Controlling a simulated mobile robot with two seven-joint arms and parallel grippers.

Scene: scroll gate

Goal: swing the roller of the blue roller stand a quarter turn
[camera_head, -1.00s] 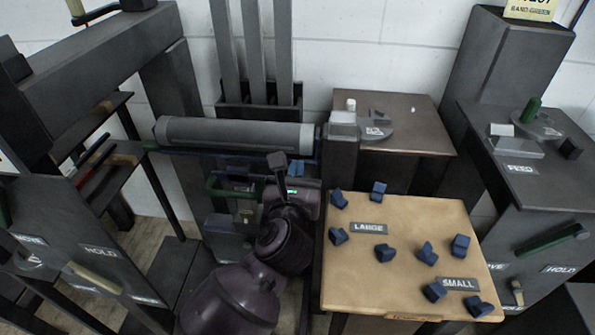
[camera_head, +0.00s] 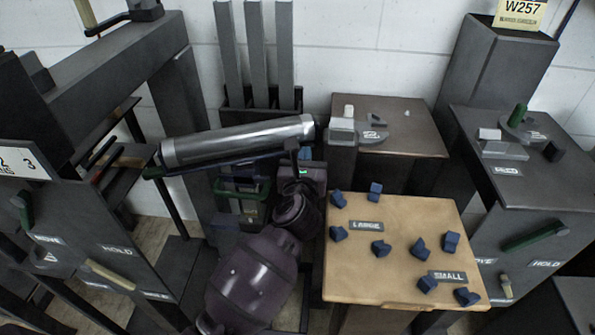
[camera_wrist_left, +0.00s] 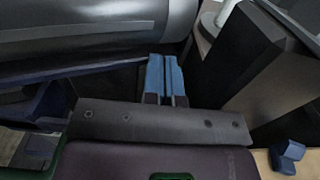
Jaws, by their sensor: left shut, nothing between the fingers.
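The grey roller (camera_head: 236,141) lies on the dark blue bar (camera_head: 222,163) of its stand. It slants in the head view, with its left end nearer me and its right end by the grey post. My left gripper (camera_head: 305,155) is shut and empty, just below the roller's right end. In the left wrist view its blue fingertips (camera_wrist_left: 165,75) are together, close to the roller (camera_wrist_left: 90,25) and bar. I cannot tell whether they touch the bar. My right gripper is out of view.
A tan table (camera_head: 400,270) with several small blue blocks stands right of my left arm. A grey post (camera_head: 342,150) and brown-topped table (camera_head: 410,140) stand behind it. A dark frame (camera_head: 110,60) stands at left, a grey cabinet (camera_head: 530,180) at right.

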